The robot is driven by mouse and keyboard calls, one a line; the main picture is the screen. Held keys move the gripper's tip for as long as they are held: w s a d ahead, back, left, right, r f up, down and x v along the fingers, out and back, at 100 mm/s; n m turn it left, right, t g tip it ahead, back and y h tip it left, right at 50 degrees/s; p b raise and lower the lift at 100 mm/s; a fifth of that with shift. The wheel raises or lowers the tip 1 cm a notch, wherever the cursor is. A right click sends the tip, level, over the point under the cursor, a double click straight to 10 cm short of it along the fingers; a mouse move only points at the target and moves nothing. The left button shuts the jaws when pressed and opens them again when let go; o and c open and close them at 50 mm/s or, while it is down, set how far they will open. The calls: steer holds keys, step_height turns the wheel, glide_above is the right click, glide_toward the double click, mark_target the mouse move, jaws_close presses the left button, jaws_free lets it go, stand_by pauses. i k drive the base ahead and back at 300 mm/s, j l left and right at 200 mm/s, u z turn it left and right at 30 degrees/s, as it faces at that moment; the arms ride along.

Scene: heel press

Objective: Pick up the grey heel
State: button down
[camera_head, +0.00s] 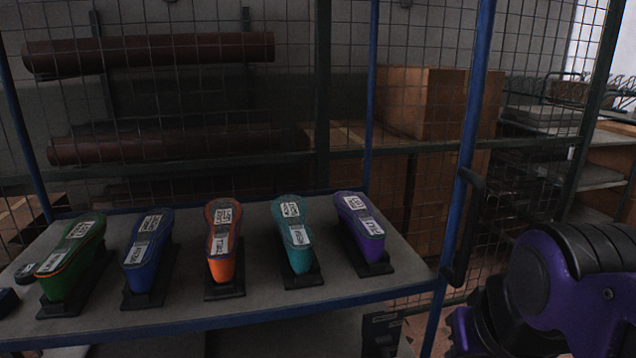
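No clearly grey heel shows in the head view. Several coloured sole-shaped pieces with white labels stand tilted on dark bases on the shelf (190,302): a green one (66,272), a blue one (144,255), an orange one (221,262), a teal one (297,254) and a purple one (352,222). A small dark grey object (27,273) lies at the shelf's left end; I cannot tell what it is. My purple and black arm fills the lower right, apart from the shelf. My gripper's fingers do not show.
A blue post (466,150) with a dark handle (463,250) stands at the shelf's right end, between it and my arm. Wire mesh (240,100) closes the back, with brown rolls (160,52) and cardboard boxes (420,100) behind it. A dark box (381,332) sits below the shelf.

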mark_target(24, 276)
steer(key=u, duration=0.5)
steer(key=j+u, duration=0.1)
steer(key=u, duration=0.85)
steer(key=i+u, duration=0.1)
steer(key=u, duration=0.4)
steer(key=l, duration=0.15)
steer(key=z, duration=1.65)
steer(key=j+u, duration=0.15)
steer(key=u, duration=1)
steer(key=l+u, duration=0.15)
steer(key=u, duration=0.5)
steer(key=i+j+z, duration=0.3)
steer(key=k+j, duration=0.05)
steer(key=j, duration=0.05)
